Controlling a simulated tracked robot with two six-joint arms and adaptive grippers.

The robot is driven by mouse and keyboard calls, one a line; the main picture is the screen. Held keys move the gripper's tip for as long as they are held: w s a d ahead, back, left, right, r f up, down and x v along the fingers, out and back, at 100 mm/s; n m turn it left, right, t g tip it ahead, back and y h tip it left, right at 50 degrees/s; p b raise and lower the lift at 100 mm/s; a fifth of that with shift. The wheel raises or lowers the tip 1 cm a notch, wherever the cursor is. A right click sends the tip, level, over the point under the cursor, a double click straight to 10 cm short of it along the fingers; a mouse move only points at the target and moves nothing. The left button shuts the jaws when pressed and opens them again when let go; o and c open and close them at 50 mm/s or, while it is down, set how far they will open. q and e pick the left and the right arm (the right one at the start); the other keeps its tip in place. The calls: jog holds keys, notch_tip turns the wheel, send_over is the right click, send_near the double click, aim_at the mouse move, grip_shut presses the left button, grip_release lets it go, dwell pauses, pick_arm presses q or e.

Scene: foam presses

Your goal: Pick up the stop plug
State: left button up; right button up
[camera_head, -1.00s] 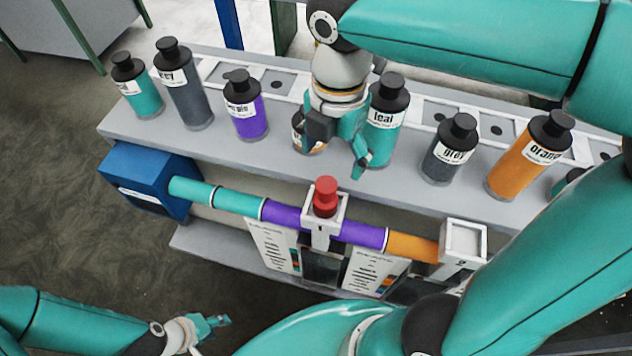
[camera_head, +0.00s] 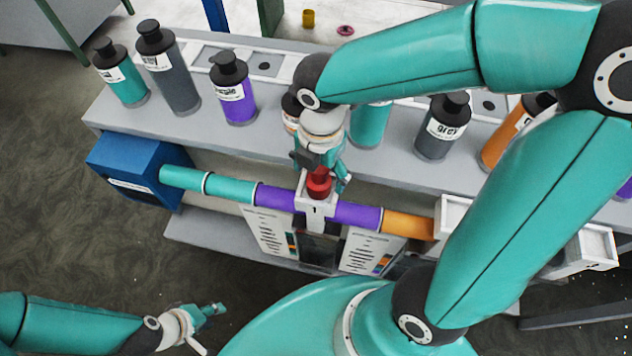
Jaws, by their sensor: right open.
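The red stop plug (camera_head: 319,186) stands upright in a white square holder (camera_head: 315,213) in the middle of the coloured tube line. My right gripper (camera_head: 322,179) is over the plug, its fingers open on either side of it. The fingers and wrist hide the top of the plug, and I cannot tell whether they touch it. My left gripper (camera_head: 214,315) is low at the bottom left, away from the bench and apart from everything; whether its fingers are apart is too small to tell.
Teal, grey, purple and orange bottles stand on the bench (camera_head: 190,130) behind the plug. The tube (camera_head: 230,188) runs from a blue box (camera_head: 137,166) through the holder. An empty white holder (camera_head: 452,215) stands to the right. The floor at left is clear.

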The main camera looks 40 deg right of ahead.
aim_at(319, 181)
jog(key=shift+w+f, duration=0.2)
jog(key=shift+f, duration=1.75)
grip_shut()
